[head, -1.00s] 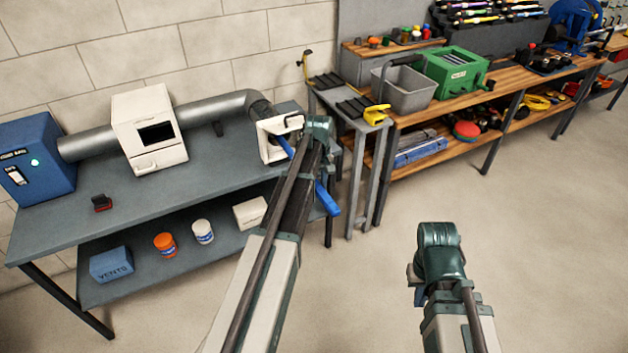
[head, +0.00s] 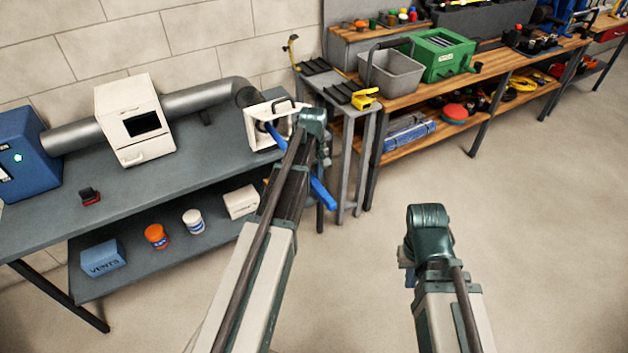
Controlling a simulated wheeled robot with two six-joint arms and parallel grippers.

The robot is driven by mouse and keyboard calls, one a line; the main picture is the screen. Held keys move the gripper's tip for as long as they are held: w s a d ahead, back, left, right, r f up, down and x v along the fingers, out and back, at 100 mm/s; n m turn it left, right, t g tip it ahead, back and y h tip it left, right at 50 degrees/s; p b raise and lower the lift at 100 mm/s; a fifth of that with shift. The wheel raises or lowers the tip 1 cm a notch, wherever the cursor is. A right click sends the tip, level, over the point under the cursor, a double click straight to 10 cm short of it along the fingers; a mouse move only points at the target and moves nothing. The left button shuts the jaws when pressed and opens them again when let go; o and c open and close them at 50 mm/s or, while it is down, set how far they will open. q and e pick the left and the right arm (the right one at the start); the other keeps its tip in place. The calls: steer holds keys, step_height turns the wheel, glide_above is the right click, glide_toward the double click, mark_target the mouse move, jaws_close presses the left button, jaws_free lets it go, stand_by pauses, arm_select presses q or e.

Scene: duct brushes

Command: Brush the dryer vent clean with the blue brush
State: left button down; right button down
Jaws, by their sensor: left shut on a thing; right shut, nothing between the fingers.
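The blue brush (head: 321,194) slants behind my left arm, its lower right end sticking out past the bench edge. Its upper left end reaches the opening of a white open-fronted box (head: 254,136) at the right end of the silver duct, which I take as the dryer vent. The bristles cannot be made out, nor how deep the brush sits. My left gripper (head: 313,125) is shut on the brush, just right of the vent; its fingers are mostly hidden. My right gripper (head: 408,258) is shut and empty, over the open floor and away from the bench.
The duct (head: 195,97) runs from a blue machine (head: 20,150) through a white windowed box (head: 128,100) along the wall. A small grey stand (head: 355,130) with a yellow tool (head: 365,99) stands close right of the vent. Floor is clear at right.

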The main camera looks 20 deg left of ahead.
arm_select(q)
steer(key=w+a, duration=0.2)
steer(key=a, duration=0.1)
steer(key=w+a, duration=0.6)
steer(key=a, duration=0.1)
steer(key=shift+w+r, duration=0.15)
steer(key=shift+w, duration=0.1)
steer(key=shift+w+a+r, duration=0.25)
steer(key=shift+w+a, duration=0.35)
steer(key=shift+a, duration=0.1)
steer(key=shift+w+a+r, duration=0.25)
steer(key=shift+w+a, duration=0.35)
steer(key=shift+a, duration=0.1)
steer(key=shift+w+a+r+p, duration=0.25)
steer(key=shift+w+a+p, duration=0.05)
steer(key=shift+a, duration=0.05)
steer(key=shift+s+d+f, duration=0.35)
steer(key=shift+s+d, duration=0.4)
steer(key=shift+d, duration=0.15)
steer(key=shift+s+d+f, duration=0.3)
steer(key=shift+s+d, duration=0.45)
steer(key=shift+d, duration=0.1)
steer(key=shift+s+d+f, duration=0.1)
steer(key=shift+s+d, duration=1.35)
steer(key=shift+d, duration=0.35)
steer(key=shift+s+d+f, duration=0.1)
steer(key=shift+s+d, duration=1.4)
steer(key=shift+d, duration=0.25)
steer(key=shift+s+d, duration=1.45)
steer(key=shift+d, duration=0.35)
